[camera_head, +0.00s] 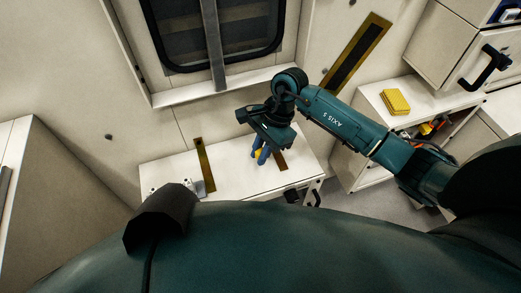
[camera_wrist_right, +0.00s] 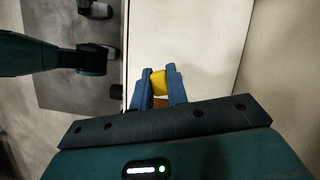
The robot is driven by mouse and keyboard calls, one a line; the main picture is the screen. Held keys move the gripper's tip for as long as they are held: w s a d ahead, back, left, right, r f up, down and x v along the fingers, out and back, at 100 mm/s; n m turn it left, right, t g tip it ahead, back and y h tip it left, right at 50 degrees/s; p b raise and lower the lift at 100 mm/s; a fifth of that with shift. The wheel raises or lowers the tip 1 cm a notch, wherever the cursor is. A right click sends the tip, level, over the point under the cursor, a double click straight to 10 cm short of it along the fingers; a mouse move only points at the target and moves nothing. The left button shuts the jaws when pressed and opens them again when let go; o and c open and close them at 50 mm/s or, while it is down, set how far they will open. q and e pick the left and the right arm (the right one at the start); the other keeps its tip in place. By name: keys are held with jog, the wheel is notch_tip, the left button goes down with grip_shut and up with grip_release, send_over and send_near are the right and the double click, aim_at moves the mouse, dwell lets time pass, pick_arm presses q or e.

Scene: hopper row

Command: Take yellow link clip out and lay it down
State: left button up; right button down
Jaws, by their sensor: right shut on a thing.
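My right gripper (camera_head: 261,158) is over the white cabinet top (camera_head: 230,180) below the window. Its blue fingers point down and are shut on the yellow link clip (camera_head: 258,154), which is mostly hidden by them in the head view. In the right wrist view the clip (camera_wrist_right: 158,82) shows as a yellow block between the two blue fingertips of the gripper (camera_wrist_right: 160,84). Whether the clip touches the surface below, I cannot tell. My left gripper is in neither view.
Two dark strips with yellow-brown edges (camera_head: 204,165) (camera_head: 281,160) lie on the cabinet top. A yellow block (camera_head: 396,101) sits on the white unit at right, above an open shelf with orange items (camera_head: 432,126). Bare white top lies left of the gripper.

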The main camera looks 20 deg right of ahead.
jog(key=shift+f, duration=0.35)
jog(key=shift+f+b, duration=0.2)
jog(key=shift+b, duration=0.1)
jog(key=shift+f+b, duration=1.05)
jog(key=shift+b, duration=0.1)
jog(key=shift+f+b, duration=0.25)
jog(key=shift+b, duration=0.05)
grip_release()
dwell(0.8)
dwell(0.5)
jog(key=shift+r, duration=0.15)
jog(key=shift+r+p, duration=0.75)
jog(key=shift+r, duration=0.6)
